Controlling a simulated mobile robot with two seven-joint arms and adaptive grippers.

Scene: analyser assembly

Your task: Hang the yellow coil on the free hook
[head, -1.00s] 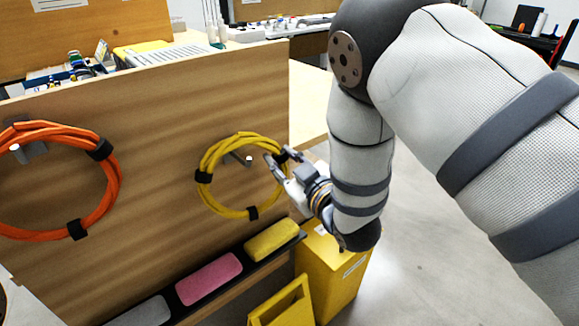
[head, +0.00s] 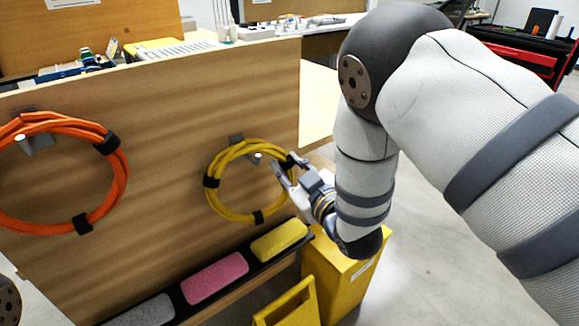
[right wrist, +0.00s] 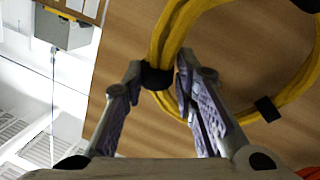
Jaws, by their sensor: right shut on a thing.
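The yellow coil (head: 235,216), a ring bound with black straps, is against the right part of the wooden board. The silver peg of the free hook (head: 258,156) shows inside the ring, close under its top strand. The hook's grey plate (head: 237,140) shows behind and above that strand, so the coil looks to be around the peg; whether it rests on it, I cannot tell. My right gripper (head: 283,168) is shut on the coil's right side. In the right wrist view its fingers (right wrist: 163,72) straddle a black strap of the coil (right wrist: 166,38). My left gripper is out of view.
An orange coil (head: 119,185) hangs on another hook (head: 20,139) at the left. Below lies a black rack (head: 170,297) with grey, pink and yellow blocks. Yellow bins (head: 345,280) stand at the lower right. The wooden board (head: 165,100) is bare between the coils.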

